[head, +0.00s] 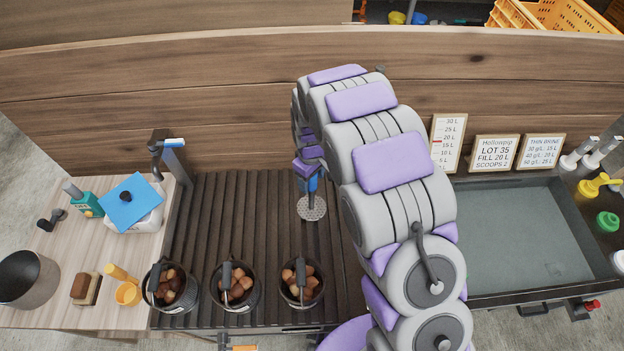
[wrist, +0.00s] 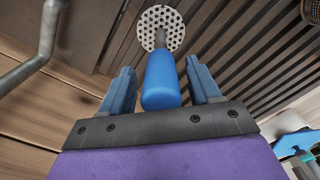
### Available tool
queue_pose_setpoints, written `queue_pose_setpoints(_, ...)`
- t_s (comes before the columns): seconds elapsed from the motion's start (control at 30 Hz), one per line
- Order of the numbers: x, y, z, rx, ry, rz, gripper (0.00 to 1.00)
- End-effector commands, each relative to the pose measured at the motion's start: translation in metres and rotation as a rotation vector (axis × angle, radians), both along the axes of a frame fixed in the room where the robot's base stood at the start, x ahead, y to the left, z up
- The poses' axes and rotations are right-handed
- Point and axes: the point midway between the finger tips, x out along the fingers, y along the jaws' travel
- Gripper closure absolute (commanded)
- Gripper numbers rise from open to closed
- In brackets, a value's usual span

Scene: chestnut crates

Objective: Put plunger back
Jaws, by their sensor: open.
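The plunger has a blue handle (wrist: 162,80), a thin metal rod and a round perforated disc (head: 312,208). In the head view it is upright, disc down, over the dark slatted rack (head: 255,200); whether the disc rests on the slats is hard to tell. My gripper (wrist: 159,68) is open, with one finger on each side of the handle's end and a visible gap on both sides. In the head view my gripper (head: 309,168) is just above the handle, partly hidden by my arm.
Three dark buckets of chestnuts (head: 181,308) (head: 247,300) (head: 316,298) line the rack's front. A water-filled basin (head: 520,240) lies right, below framed signs (head: 494,152). A wooden counter (head: 60,260) with bottles and a pot is left. A wooden wall (head: 200,90) stands behind.

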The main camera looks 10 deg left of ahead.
Motion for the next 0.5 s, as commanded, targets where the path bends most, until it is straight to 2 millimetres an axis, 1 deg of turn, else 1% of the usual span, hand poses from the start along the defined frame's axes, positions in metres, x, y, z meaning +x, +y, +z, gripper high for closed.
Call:
queue_pose_setpoints(0.03,0.001,-0.001,0.009,0.002,-0.002,0.0,0.38)
queue_pose_setpoints(0.2,0.001,-0.003,0.04,0.007,-0.004,-0.001,0.38)
queue_pose_setpoints(0.4,0.002,-0.001,0.082,0.007,-0.006,-0.001,0.38)
queue_pose_setpoints(0.5,0.001,0.0,0.095,0.002,-0.001,-0.001,0.38)
